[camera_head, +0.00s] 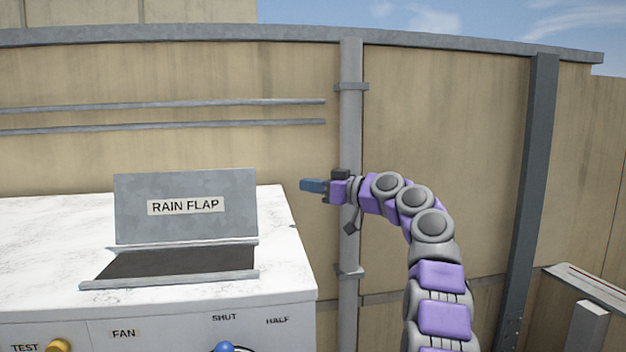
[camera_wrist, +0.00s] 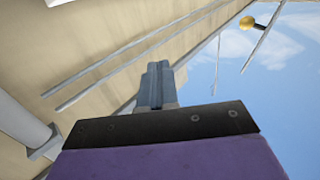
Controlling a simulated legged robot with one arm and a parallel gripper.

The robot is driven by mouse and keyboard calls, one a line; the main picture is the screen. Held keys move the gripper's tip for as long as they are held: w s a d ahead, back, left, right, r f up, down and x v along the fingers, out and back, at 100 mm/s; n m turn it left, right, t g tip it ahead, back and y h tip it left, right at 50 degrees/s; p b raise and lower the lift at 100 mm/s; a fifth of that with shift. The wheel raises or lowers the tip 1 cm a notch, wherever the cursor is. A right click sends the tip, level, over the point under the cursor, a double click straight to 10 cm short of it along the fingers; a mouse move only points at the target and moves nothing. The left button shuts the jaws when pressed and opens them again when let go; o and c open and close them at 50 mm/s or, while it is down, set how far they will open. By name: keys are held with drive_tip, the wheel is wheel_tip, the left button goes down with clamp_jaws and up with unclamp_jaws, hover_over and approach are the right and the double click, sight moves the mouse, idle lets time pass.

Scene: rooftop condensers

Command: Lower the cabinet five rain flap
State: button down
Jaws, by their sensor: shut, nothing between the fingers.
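The rain flap (camera_head: 186,225) is a grey metal plate with a "RAIN FLAP" label, standing raised and nearly upright on top of a white cabinet (camera_head: 40,228). In front of it is a dark rectangular opening (camera_head: 175,263) with a grey lip along its front edge. My gripper (camera_head: 302,185) is shut and empty, to the right of the flap at about the height of its top edge, pointing left. A gap lies between its fingertips and the flap. The shut fingers (camera_wrist: 155,85) also show in the wrist view; the flap is not in that view.
The cabinet front has a yellow knob (camera_head: 58,345) by "TEST", a "FAN" label and a blue knob (camera_head: 224,347) below "SHUT" and "HALF". A vertical pipe (camera_head: 350,100) and a tan wall (camera_head: 440,120) with horizontal rails (camera_head: 200,104) stand behind. Air above the cabinet is clear.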

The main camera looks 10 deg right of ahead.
drive_tip(key=a+b, duration=0.1)
drive_tip(key=a, duration=0.4)
drive_tip(key=a+b, duration=0.1)
drive_tip(key=a, duration=0.4)
drive_tip(key=a+b, duration=0.1)
drive_tip(key=a, duration=0.4)
drive_tip(key=shift+s+a, duration=0.15)
drive_tip(key=shift+s, duration=0.15)
idle(1.4)
drive_tip(key=shift+w, duration=0.1)
drive_tip(key=shift+f+b, duration=0.1)
drive_tip(key=shift+b, duration=0.35)
